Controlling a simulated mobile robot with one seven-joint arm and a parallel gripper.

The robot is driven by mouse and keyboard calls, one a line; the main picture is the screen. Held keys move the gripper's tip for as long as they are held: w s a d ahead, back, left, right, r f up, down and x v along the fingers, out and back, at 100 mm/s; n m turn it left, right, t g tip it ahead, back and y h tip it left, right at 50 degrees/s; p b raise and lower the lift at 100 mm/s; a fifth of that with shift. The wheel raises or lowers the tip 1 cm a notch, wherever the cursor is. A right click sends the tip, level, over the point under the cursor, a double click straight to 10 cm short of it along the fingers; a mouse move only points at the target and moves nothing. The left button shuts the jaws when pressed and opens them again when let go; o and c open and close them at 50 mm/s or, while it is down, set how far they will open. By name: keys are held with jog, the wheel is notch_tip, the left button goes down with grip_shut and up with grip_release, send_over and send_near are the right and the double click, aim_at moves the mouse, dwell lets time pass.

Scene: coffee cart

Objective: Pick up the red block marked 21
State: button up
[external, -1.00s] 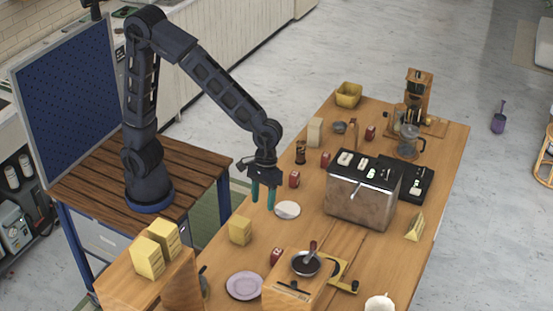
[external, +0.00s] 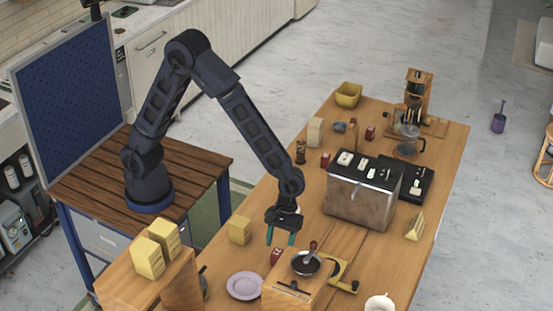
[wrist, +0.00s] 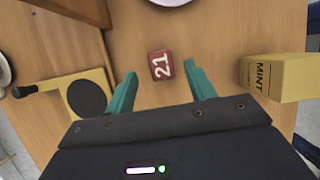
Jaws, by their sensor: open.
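The red block marked 21 (wrist: 161,65) lies on the wooden table, its white number facing up in the wrist view. In the external view the red block (external: 276,256) shows just below my gripper's fingertips. My gripper (external: 282,238) is open and empty, pointing down above the table. In the wrist view its two teal fingers (wrist: 163,82) stand apart, with the block between and slightly beyond their tips. I cannot tell the exact height of the fingers above the block.
A yellow MINT box (wrist: 280,77) stands right of the block in the wrist view. A yellow-and-black tool (wrist: 85,95) lies to the left.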

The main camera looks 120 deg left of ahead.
aim_at(277, 252)
jog(key=shift+x, duration=3)
jog(key=shift+s, duration=0.1)
jog(key=shift+c, duration=0.2)
jog(key=c, duration=1)
